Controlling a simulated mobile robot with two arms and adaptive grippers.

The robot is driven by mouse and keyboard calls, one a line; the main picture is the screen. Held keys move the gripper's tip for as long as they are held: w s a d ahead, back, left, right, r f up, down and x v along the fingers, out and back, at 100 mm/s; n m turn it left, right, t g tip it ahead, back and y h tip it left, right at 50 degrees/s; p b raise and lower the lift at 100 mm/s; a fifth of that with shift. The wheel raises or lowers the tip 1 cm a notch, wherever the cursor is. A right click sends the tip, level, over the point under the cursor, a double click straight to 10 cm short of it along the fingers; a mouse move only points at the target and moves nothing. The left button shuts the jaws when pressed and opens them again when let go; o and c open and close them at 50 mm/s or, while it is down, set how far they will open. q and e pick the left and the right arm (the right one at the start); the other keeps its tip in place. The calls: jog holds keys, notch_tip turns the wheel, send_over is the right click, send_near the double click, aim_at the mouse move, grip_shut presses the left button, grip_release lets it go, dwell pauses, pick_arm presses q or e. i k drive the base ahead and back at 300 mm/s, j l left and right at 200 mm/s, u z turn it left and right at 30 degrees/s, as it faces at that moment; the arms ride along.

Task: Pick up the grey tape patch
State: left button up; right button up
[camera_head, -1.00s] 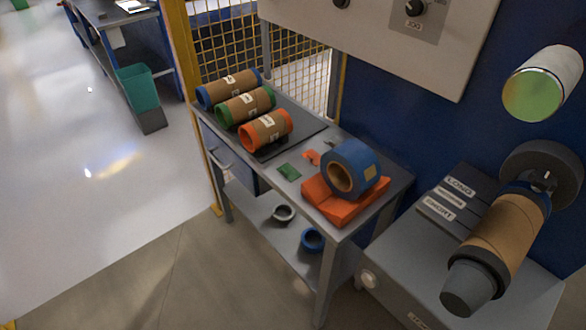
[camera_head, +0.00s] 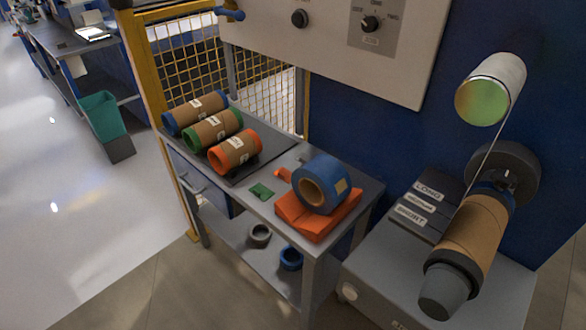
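I cannot clearly make out a grey tape patch; a small faint shape (camera_head: 303,157) at the back of the workbench's grey top (camera_head: 343,188) is too small to tell. A green patch (camera_head: 261,191) lies flat near the front edge of that top. A small orange-red piece (camera_head: 283,174) lies just behind it. A large blue tape roll (camera_head: 323,184) rests on an orange block (camera_head: 318,217) at the right end of the top. Neither of my grippers is in view.
Rollers with blue, green and orange ends (camera_head: 236,152) lie on a dark mat at left. A grey ring (camera_head: 260,235) and a blue ring (camera_head: 291,258) sit on the lower shelf. A machine with a brown roll (camera_head: 473,231) stands at right.

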aim_at(303, 156)
jog(key=z, duration=1.3)
jog(key=j, duration=0.5)
jog(key=i+j, duration=0.1)
jog(key=j, duration=0.45)
jog(key=k+u, duration=0.05)
